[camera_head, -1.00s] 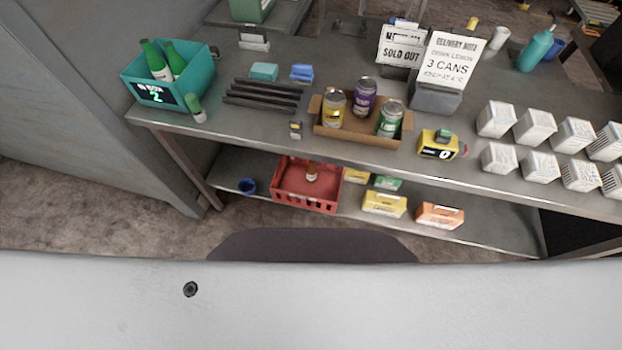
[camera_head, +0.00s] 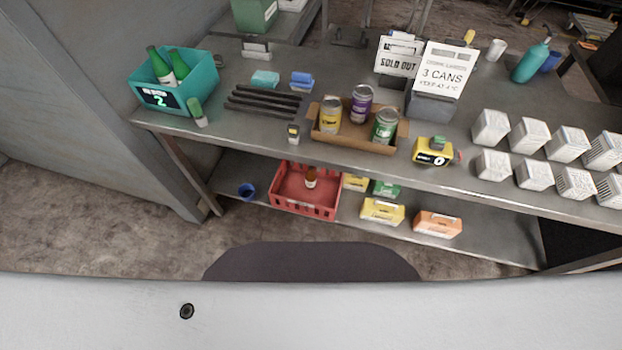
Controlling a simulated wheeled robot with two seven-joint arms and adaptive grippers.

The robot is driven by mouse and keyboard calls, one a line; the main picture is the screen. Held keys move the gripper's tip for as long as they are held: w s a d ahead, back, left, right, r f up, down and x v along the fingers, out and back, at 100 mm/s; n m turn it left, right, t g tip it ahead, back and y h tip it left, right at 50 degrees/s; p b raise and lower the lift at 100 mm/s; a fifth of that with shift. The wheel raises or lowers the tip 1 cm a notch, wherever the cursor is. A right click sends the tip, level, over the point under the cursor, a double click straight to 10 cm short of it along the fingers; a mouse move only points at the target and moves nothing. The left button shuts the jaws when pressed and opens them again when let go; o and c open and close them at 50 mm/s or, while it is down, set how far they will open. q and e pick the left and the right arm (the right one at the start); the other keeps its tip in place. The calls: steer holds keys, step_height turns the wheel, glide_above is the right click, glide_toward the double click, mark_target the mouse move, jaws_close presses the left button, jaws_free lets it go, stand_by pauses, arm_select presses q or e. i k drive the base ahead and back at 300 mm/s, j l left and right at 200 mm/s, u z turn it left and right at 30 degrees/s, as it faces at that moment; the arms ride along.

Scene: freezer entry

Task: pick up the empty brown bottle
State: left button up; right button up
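A small brown bottle (camera_head: 311,178) with a pale label stands in a red crate (camera_head: 324,208) on the lower shelf of the metal table. The crate's walls hide part of the bottle's lower end. I cannot tell from here whether the bottle is empty. Neither of my grippers shows in the head view.
The table top (camera_head: 245,128) overhangs the shelf. A blue cup (camera_head: 247,190) stands left of the crate; yellow (camera_head: 383,211), green and orange boxes (camera_head: 438,224) stand right. Above are a cardboard tray (camera_head: 355,143) of cans, a teal bin (camera_head: 205,77) with green bottles, and several white cartons (camera_head: 491,127).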

mark_target(310, 175)
steer(key=i+j+z, duration=0.2)
steer(key=j+z, duration=0.15)
steer(key=i+j+z, duration=0.1)
steer(key=j+z, duration=0.25)
steer(key=j, duration=0.25)
steer(key=j+z, duration=0.35)
steer(key=j, duration=0.2)
